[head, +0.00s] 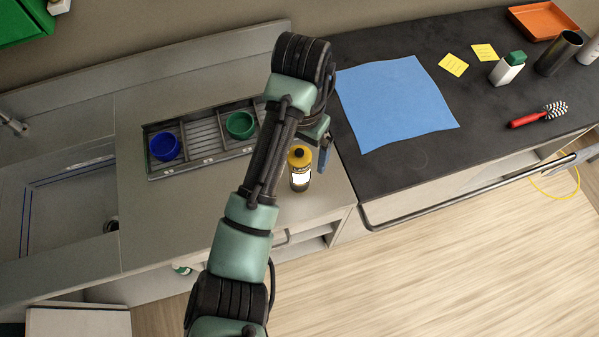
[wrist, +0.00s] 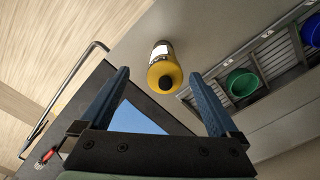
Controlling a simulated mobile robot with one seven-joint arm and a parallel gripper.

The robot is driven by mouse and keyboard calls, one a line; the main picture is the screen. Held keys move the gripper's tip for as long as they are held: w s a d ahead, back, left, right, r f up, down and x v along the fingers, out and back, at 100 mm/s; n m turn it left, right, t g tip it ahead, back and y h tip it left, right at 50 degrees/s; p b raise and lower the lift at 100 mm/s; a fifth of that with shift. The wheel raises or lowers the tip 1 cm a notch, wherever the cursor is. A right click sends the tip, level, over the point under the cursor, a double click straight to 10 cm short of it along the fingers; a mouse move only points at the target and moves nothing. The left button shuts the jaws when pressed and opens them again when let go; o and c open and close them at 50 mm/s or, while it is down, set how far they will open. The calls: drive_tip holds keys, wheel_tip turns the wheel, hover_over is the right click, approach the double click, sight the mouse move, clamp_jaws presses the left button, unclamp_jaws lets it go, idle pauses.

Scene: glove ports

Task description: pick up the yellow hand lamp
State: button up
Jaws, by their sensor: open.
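A bottle-like yellow cylinder (head: 300,160) with a black knob on top, a white label and a dark lower part stands upright on the grey counter. I cannot tell for sure that it is the hand lamp; no other lamp shape is clear. My gripper (head: 323,157) is just to its right in the head view, mostly hidden by my arm. In the wrist view the yellow cylinder (wrist: 161,66) appears beyond and between the fingertips of my gripper (wrist: 158,74). The blue fingers are apart with nothing between them; no contact shows.
A rack (head: 203,133) with a blue cup (head: 164,146) and a green cup (head: 240,125) lies left of the cylinder. A blue cloth (head: 395,100), a red-handled brush (head: 540,114) and a white bottle (head: 507,69) are on the black worktop. A yellow cord (head: 559,194) hangs at right.

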sight(299, 172)
drive_tip(key=shift+w+f+p, duration=0.1)
drive_tip(key=shift+f+p, duration=0.2)
drive_tip(key=shift+f, duration=0.15)
drive_tip(key=shift+w+a+f+p, duration=0.1)
drive_tip(key=shift+w+f+p, duration=0.15)
drive_tip(key=shift+f, duration=0.9)
drive_tip(key=shift+w+a+f+p, duration=0.1)
drive_tip(key=shift+f+p, duration=0.2)
drive_tip(key=shift+f, duration=0.8)
drive_tip(key=shift+r, duration=0.1)
clamp_jaws()
